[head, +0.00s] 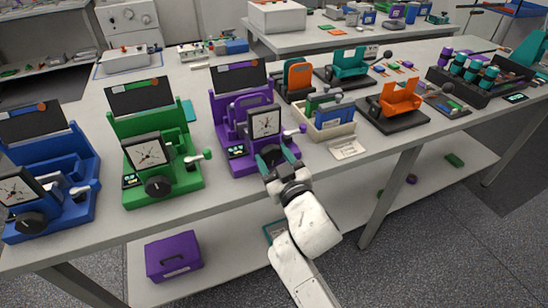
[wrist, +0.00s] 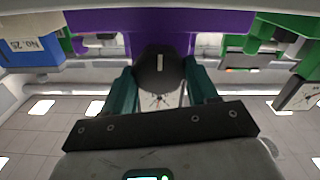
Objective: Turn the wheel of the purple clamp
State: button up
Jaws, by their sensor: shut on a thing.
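The purple clamp (head: 236,107) stands on the bench, with a dial gauge and a white-handled lever on its front right. Its dark round wheel (head: 270,157) is low on the front, largely covered by my gripper in the head view. My gripper (head: 280,164) reaches up to it from the front edge of the bench. In the wrist view the black wheel (wrist: 160,72) with a pale mark sits between the two teal fingers, and my gripper (wrist: 161,88) is shut on it. The pale mark runs along the picture's vertical.
A green clamp (head: 184,122) and a blue clamp (head: 84,172) stand to the left. A beige tray (head: 338,134) and a white card (head: 347,149) lie right of the purple clamp. A purple box (head: 173,257) sits on the lower shelf.

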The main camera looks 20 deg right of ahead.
jog(key=n, duration=0.4)
jog(key=shift+p, duration=0.4)
jog(key=shift+a+n+p, duration=0.1)
jog(key=shift+n+p, duration=0.2)
jog(key=shift+n, duration=1.4)
jog(key=o, duration=1.1)
jog(key=shift+c, duration=0.2)
jog(key=s, duration=1.1)
jog(key=shift+b, duration=0.4)
jog(key=shift+w+f, duration=0.1)
